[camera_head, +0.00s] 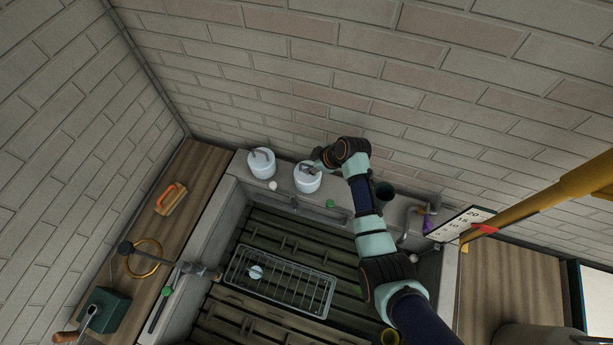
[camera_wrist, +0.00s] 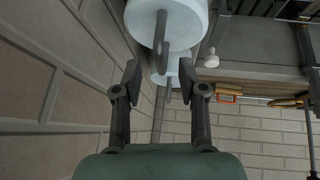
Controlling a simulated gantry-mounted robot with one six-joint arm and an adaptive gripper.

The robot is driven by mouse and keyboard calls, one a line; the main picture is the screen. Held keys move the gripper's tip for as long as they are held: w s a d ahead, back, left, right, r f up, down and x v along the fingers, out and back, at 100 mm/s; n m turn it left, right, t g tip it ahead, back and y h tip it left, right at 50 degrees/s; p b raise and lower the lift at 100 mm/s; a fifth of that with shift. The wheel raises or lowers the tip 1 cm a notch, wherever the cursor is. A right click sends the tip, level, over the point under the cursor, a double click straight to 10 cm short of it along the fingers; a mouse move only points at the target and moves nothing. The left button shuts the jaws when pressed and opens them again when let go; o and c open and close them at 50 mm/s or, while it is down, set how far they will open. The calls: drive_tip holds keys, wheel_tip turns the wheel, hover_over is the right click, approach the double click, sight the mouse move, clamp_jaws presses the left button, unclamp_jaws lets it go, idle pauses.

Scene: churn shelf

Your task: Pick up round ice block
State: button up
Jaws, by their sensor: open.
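Two alike white round blocks, each with a grey upright handle, stand on the back ledge; I take these as the round ice blocks. The right block (camera_head: 307,184) is beside my gripper (camera_head: 314,167), which partly covers its top. The left block (camera_head: 261,164) stands apart from it. In the wrist view, the near block (camera_wrist: 184,22) fills the top, its handle hanging toward the space between my fingers. The far block (camera_wrist: 173,66) shows behind it. My gripper (camera_wrist: 160,74) is open, with nothing held between its fingertips. Contact with the near handle is not clear.
The brick wall (camera_wrist: 50,80) runs close along the ledge. A small white knob (camera_wrist: 211,58) sits near the blocks. Below the ledge is a slatted basin with a wire rack (camera_head: 300,291). An orange-handled brush (camera_head: 171,198) lies on the left wooden counter.

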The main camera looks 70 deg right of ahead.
sight(308, 166)
drive_tip(key=shift+x, duration=1.55)
clamp_jaws()
drive_tip(key=shift+r, duration=0.1)
